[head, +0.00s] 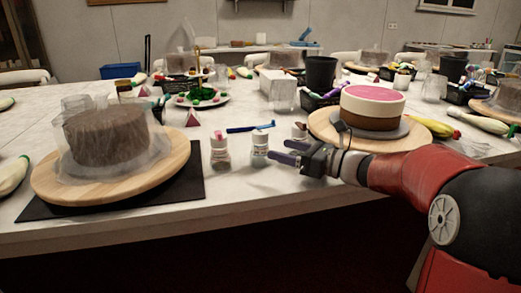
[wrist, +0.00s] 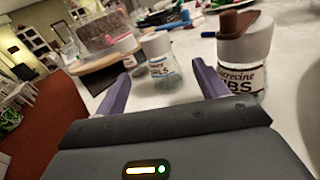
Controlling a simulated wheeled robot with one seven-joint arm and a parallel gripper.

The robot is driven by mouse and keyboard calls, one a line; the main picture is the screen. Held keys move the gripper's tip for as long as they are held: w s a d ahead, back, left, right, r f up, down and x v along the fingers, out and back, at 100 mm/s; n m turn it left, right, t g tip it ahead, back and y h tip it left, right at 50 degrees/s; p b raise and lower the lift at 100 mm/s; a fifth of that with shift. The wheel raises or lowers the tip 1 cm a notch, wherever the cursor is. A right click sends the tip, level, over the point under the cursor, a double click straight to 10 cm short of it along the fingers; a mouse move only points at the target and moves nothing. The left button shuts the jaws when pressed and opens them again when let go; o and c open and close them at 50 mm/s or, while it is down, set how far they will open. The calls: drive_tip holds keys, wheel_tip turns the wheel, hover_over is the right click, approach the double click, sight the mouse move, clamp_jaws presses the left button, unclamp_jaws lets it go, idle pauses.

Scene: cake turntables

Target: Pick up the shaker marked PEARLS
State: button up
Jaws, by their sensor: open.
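My gripper (head: 283,151) is open, its two purple fingers pointing left, just right of a small white-capped shaker (head: 260,149). In the wrist view, this shaker (wrist: 158,62) stands upright on the table, ahead of and between the open fingers (wrist: 160,72). Its label is small and blurred; the last letters look like LS, which fits PEARLS. A shaker with a red-pink top (head: 220,152) stands to its left; it also shows in the wrist view (wrist: 126,44). A brown-topped shaker (wrist: 243,50), its label ending in BS, stands close beyond the right finger.
A wooden turntable with a brown wrapped cake (head: 105,135) on a black mat (head: 190,195) is at left. A pink-topped cake (head: 372,107) on another turntable is beside my arm. A blue tool (head: 250,127) lies behind the shakers. The table front is clear.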

sight(269, 146)
drive_tip(key=x, duration=0.7)
drive_tip(key=shift+w+a+f+p, duration=0.15)
drive_tip(key=shift+w+a+p, duration=0.1)
drive_tip(key=shift+a+p, duration=0.05)
drive_tip(key=c, duration=1.2)
drive_tip(key=shift+o, duration=0.2)
